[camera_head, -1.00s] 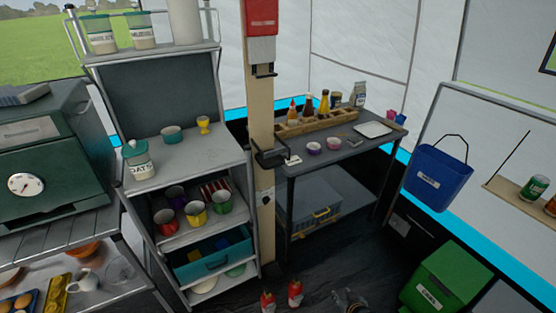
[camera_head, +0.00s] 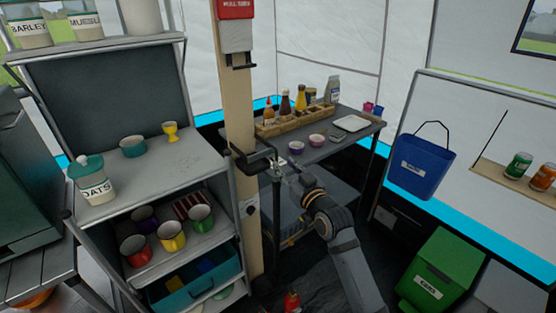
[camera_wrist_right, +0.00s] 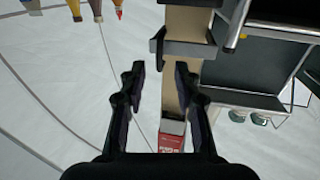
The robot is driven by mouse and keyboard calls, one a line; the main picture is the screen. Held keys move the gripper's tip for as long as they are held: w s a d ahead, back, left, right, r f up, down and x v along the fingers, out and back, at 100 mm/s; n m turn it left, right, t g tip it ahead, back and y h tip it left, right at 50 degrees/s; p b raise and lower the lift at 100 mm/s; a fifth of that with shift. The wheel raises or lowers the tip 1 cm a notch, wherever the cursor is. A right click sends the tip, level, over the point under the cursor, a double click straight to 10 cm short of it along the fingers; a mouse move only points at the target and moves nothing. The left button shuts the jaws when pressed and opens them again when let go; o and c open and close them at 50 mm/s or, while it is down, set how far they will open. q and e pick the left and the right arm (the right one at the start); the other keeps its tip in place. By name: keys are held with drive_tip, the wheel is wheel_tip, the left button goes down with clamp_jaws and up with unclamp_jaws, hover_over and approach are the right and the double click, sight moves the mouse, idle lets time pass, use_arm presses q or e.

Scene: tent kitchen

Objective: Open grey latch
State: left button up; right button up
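I cannot clearly make out a grey latch. A dark bracket (camera_head: 252,160) sticks out from the wooden post (camera_head: 239,110); it also shows in the wrist view (camera_wrist_right: 182,48). A grey box (camera_head: 346,196) with yellow parts on its front sits on the lower shelf of the back table, partly hidden by my right arm. My right gripper (camera_head: 276,163) is beside the bracket, between the post and the table. In the wrist view the right gripper (camera_wrist_right: 160,76) is open, its fingers apart with nothing between them. My left gripper is out of view.
A rack (camera_head: 165,170) with several mugs and an oats jar (camera_head: 92,180) stands left of the post. The back table (camera_head: 345,141) holds bottles, bowls and a white tray. A blue bucket (camera_head: 422,166) hangs at right above a green bin (camera_head: 440,268).

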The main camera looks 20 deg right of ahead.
sight(277, 157)
drive_tip(key=w, duration=0.4)
drive_tip(key=shift+w+a, duration=0.35)
drive_tip(key=shift+w, duration=0.05)
clamp_jaws()
